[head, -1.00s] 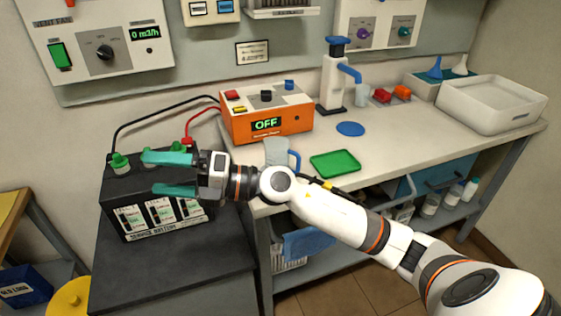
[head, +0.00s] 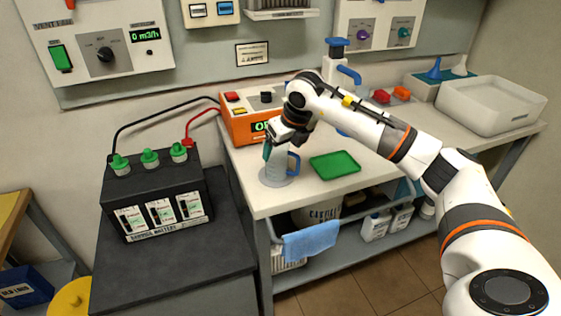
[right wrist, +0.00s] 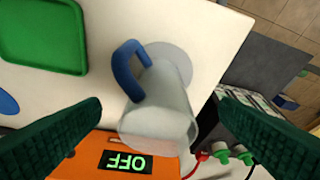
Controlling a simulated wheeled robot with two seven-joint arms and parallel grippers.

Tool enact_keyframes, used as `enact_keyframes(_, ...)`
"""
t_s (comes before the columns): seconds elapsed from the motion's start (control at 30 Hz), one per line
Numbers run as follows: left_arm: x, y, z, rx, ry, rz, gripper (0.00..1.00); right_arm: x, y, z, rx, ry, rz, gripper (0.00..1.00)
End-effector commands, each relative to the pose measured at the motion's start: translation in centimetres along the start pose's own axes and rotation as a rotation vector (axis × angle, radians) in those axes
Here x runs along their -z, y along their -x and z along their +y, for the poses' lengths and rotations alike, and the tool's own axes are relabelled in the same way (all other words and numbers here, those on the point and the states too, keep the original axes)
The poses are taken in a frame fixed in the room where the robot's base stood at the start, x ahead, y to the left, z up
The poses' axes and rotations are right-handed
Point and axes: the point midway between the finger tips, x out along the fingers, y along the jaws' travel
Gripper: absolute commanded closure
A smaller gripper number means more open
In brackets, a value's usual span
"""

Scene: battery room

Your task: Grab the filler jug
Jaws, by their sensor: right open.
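The filler jug (head: 276,167) is a grey translucent jug with a blue handle, upright on a round grey mat on the bench, in front of the orange charger. In the right wrist view the jug (right wrist: 165,112) lies between the two green fingers of my right gripper (right wrist: 160,135), with clear gaps on both sides. Its blue handle (right wrist: 125,72) points toward the green tray. My right gripper (head: 272,148) is open and reaches down over the jug; my wrist hides part of the charger. My left gripper is in neither view.
The orange charger (head: 238,131) stands close behind the jug. A green tray (head: 335,165) lies to its right. The black battery (head: 155,195) with green caps stands on a dark stand at left. A blue cloth (head: 310,240) hangs at the bench front.

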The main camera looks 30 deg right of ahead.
Motion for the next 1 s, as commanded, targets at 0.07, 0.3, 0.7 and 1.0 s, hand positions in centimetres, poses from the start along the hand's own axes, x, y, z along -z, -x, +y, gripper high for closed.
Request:
enact_keyframes(0.07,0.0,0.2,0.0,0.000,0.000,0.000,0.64,0.0,-0.8,0.0,0.000,0.000,-0.002,0.15)
enact_keyframes(0.3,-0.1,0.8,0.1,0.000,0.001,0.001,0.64,0.0,-2.9,0.1,0.002,0.001,-0.003,0.15)
enact_keyframes(0.7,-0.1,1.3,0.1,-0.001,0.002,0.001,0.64,0.1,-6.5,0.2,0.002,0.002,0.002,0.15)
enact_keyframes(1.0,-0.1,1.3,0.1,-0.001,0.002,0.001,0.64,0.1,-6.5,0.2,0.002,0.002,0.001,0.46)
